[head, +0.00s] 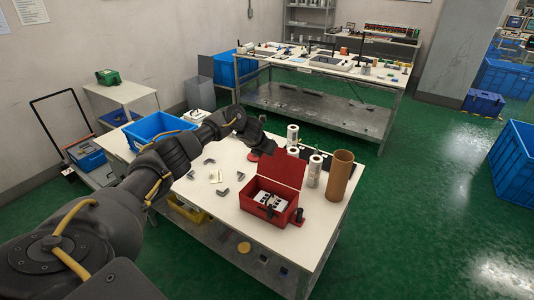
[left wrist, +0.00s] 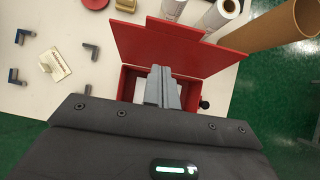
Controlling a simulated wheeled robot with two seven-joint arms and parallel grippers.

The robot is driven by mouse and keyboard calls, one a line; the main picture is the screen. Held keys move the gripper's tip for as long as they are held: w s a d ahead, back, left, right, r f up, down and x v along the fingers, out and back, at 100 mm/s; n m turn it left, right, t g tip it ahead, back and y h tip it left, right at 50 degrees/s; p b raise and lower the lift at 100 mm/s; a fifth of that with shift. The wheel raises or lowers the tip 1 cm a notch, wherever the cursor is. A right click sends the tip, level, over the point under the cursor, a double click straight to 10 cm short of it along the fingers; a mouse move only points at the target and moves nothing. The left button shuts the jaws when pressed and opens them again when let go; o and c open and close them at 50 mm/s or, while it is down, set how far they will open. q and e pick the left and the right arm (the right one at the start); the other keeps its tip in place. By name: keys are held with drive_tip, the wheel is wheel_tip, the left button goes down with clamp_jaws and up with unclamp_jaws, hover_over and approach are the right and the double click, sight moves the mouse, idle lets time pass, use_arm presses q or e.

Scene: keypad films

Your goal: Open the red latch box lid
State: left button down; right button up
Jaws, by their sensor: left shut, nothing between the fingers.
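The red latch box (head: 262,211) stands on the white table near its right front corner. Its lid (head: 278,171) is raised and stands open at the back of the box; it also shows in the left wrist view (left wrist: 180,50). White pieces with dark marks (head: 270,200) lie inside the box. My left gripper (left wrist: 163,75) is shut and empty, and in the left wrist view its fingers appear in front of the box's opening and lid. My right gripper is not in view.
A brown cardboard tube (head: 340,176) and white rolls (head: 314,170) stand right of and behind the box. Several grey angle brackets (head: 223,192) lie on the table (head: 205,205) to the left. A blue bin (head: 158,128) sits at the table's back left.

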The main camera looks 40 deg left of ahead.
use_arm(q)
wheel_tip(320, 180, up, 10)
drive_tip(key=p, duration=0.6)
drive_tip(key=shift+s+a+f, duration=0.15)
drive_tip(key=shift+a+f, duration=0.05)
drive_tip(key=shift+a, duration=0.1)
drive_tip(key=shift+d+f, duration=0.1)
